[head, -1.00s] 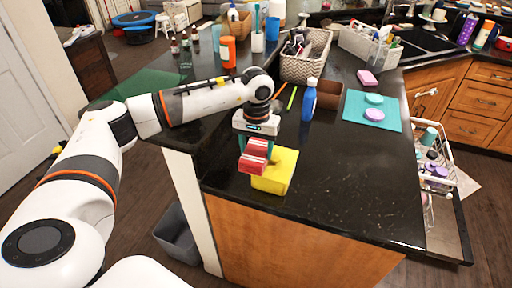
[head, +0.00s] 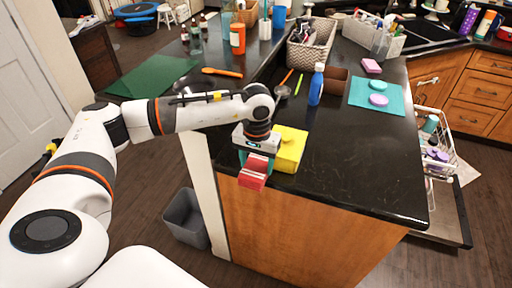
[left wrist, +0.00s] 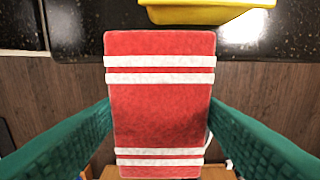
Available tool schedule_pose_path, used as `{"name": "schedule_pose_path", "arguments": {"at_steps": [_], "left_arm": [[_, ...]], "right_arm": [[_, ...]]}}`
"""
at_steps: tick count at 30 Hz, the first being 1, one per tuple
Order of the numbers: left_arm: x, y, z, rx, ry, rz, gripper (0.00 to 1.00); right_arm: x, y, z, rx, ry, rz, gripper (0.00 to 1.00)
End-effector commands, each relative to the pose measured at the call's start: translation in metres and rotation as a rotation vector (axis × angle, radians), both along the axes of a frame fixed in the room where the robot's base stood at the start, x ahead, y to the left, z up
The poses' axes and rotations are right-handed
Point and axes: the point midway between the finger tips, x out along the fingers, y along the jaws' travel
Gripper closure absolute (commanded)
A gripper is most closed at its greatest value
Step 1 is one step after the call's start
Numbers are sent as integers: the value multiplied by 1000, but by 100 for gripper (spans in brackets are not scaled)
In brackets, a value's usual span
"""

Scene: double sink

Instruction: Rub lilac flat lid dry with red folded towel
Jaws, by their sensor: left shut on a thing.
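The red folded towel (head: 254,178) with white stripes is between the fingers of my left gripper (head: 255,168). In the left wrist view the towel (left wrist: 160,110) fills the middle, with a green finger on each side. The gripper is shut on it, just off the counter's front-left edge, with wooden floor visible below. A lilac flat lid (head: 379,100) lies on a teal mat (head: 360,92) farther back on the counter, well apart from the towel. My right gripper is not in view.
A blue bottle (head: 316,86) and a brown box (head: 336,82) stand left of the mat. A teal lid (head: 378,86) lies behind the lilac one. The counter's front right is clear.

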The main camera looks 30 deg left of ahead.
Motion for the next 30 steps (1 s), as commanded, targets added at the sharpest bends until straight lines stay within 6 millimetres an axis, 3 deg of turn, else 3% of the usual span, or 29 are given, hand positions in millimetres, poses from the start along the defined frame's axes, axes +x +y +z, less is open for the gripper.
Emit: {"name": "schedule_pose_path", "arguments": {"at_steps": [15,21,30], "left_arm": [[-113,-79,-87,-4,7,-172,57],[-148,-104,-115,-4,5,-224,57],[-151,-108,-117,-5,1,-230,57]], "right_arm": [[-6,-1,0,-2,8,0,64],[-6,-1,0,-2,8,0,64],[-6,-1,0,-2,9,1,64]]}}
